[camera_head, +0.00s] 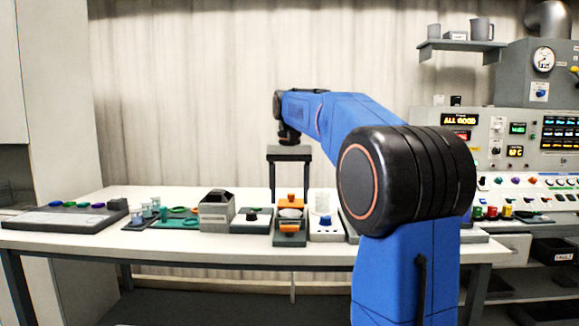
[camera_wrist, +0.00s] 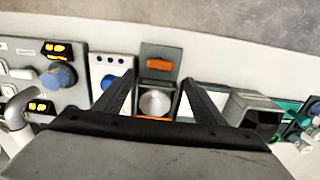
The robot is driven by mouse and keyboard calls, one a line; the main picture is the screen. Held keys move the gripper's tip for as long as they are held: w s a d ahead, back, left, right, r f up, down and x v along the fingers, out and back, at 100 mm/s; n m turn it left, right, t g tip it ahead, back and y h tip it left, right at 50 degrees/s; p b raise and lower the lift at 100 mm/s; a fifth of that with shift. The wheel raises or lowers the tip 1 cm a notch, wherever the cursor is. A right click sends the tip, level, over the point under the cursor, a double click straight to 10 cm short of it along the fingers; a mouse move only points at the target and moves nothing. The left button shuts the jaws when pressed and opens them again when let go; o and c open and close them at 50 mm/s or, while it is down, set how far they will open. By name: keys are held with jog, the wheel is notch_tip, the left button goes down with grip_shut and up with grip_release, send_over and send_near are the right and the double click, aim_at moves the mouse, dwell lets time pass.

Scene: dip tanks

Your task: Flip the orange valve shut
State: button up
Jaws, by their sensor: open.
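A dark grey unit with orange parts stands on the white table (camera_head: 150,244) in the head view. It carries a pale round dome, with an orange part (camera_head: 290,200) behind and an orange block (camera_head: 289,230) in front. The wrist view shows the dome (camera_wrist: 155,103) and the orange block (camera_wrist: 160,64). I cannot tell which orange part is the valve's handle, or its position. My gripper (camera_head: 290,188) points down above this unit, open and empty. In the wrist view its fingers (camera_wrist: 159,80) stand apart on either side of the unit; contact is not visible.
A white unit (camera_head: 326,230) stands close on the right, and a knob box (camera_head: 251,219) and grey box (camera_head: 216,211) on the left. A control panel (camera_head: 500,130) stands far right. My arm hides part of the table.

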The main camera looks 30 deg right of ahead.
notch_tip(320, 180, up, 9)
dwell(0.3)
dwell(0.5)
jog(key=s+a+f+n+t, duration=0.1)
jog(key=s+a+f, duration=0.4)
jog(key=s+f, duration=0.5)
jog(key=s+a+f+n+t, duration=0.2)
jog(key=s+a+f, duration=0.3)
jog(key=s+f, duration=0.5)
jog(key=s+a+f+n+t, duration=0.1)
jog(key=s+a+f+n, duration=0.3)
jog(key=s+f, duration=0.6)
notch_tip(320, 180, down, 5)
jog(key=shift+s+a+r+t, duration=0.2)
jog(key=shift+s+a+t, duration=0.2)
jog(key=shift+a, duration=0.6)
